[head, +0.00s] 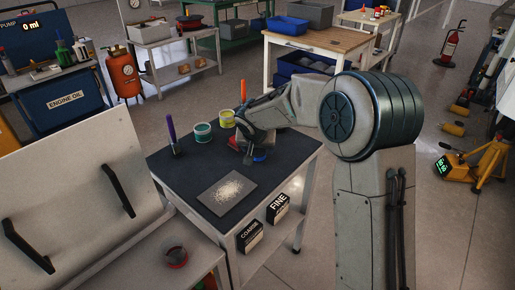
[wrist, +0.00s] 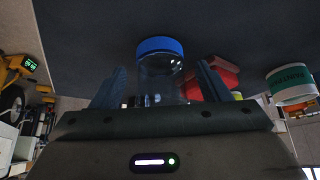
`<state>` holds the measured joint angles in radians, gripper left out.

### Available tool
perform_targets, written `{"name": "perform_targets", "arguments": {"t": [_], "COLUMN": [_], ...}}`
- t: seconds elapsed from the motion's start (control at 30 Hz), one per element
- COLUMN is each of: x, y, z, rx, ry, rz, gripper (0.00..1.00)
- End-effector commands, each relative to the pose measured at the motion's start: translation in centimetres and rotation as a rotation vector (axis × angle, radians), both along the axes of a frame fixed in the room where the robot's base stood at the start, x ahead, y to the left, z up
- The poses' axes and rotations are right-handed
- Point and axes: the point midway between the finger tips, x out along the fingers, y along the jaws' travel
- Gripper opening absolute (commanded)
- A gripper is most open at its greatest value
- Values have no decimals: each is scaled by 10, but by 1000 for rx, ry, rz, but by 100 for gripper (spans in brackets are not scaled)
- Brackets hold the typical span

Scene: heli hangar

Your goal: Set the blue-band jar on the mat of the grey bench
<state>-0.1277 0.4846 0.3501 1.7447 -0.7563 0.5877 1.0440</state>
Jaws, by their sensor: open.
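The blue-band jar (wrist: 160,50) is clear-walled with a bright blue band and stands between my gripper's two fingers in the wrist view. My gripper (wrist: 160,74) is open around it, with gaps visible at both sides. In the head view my gripper (head: 247,146) is low over the right side of a dark-topped bench (head: 183,178) and hides most of the jar; a bit of blue (head: 260,158) shows beneath it. A square grey mat (head: 228,190) with pale grains lies on this bench, nearer the front. I cannot tell which bench is the grey one.
A teal-band jar (head: 202,133), a yellow-band jar (head: 227,119) and a purple-handled tool (head: 171,135) stand near the gripper. A red object (wrist: 218,78) is close to one finger. A pale bench (head: 145,270) at lower left holds a small dark round item (head: 176,257).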

Motion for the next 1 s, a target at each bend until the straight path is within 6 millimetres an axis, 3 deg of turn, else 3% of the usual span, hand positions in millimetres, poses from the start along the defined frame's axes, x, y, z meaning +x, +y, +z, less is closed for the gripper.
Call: {"name": "perform_targets", "arguments": {"t": [0.3,0.5,0.83,0.93,1.0], "x": [-34,-50,-58,-71,-89], "y": [3,5,1,-18,-42], "z": [62,89,98,101,103], "rx": [1,0,-5,-30,-60], "ry": [-5,-3,2,19,47], "rz": [1,1,1,-2,-5], "gripper": [70,70,70,70,70]}}
